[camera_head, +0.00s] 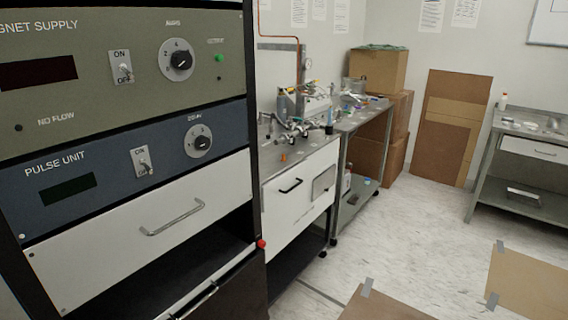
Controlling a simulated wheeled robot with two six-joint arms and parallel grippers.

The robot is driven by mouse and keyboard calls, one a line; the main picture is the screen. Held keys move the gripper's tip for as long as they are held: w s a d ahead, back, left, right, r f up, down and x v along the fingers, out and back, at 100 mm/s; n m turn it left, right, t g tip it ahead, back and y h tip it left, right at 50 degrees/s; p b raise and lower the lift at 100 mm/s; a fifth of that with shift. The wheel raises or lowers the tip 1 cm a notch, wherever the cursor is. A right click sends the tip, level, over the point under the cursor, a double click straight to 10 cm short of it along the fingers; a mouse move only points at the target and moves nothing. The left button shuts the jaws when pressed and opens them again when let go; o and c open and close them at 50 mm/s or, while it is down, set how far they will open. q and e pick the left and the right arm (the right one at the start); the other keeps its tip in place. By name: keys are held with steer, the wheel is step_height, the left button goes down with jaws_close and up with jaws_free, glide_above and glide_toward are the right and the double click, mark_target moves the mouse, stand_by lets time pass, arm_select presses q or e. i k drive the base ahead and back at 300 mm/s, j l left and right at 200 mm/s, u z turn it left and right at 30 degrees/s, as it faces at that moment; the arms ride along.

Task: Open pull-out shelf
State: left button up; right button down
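A white panel (100,254) with a curved metal handle (174,217) sits in the rack at the left, below the blue unit. It looks flush with the rack front. I cannot tell for sure whether this panel is the pull-out shelf. Below it is a dark open gap, and under that a dark brown front (235,292) with a metal bar along its upper edge, partly cut off by the bottom of the picture. A red knob (262,244) is at the rack's right edge. Neither of my grippers is in view.
The grey supply unit (140,85) and blue pulse unit (75,165) fill the rack above. A white-fronted cart (300,215) stands right of the rack. Benches and cardboard boxes (380,70) are behind. Cardboard sheets (530,285) lie on the otherwise clear floor at right.

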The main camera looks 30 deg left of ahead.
mark_target(157, 289)
steer(key=u, duration=1.75)
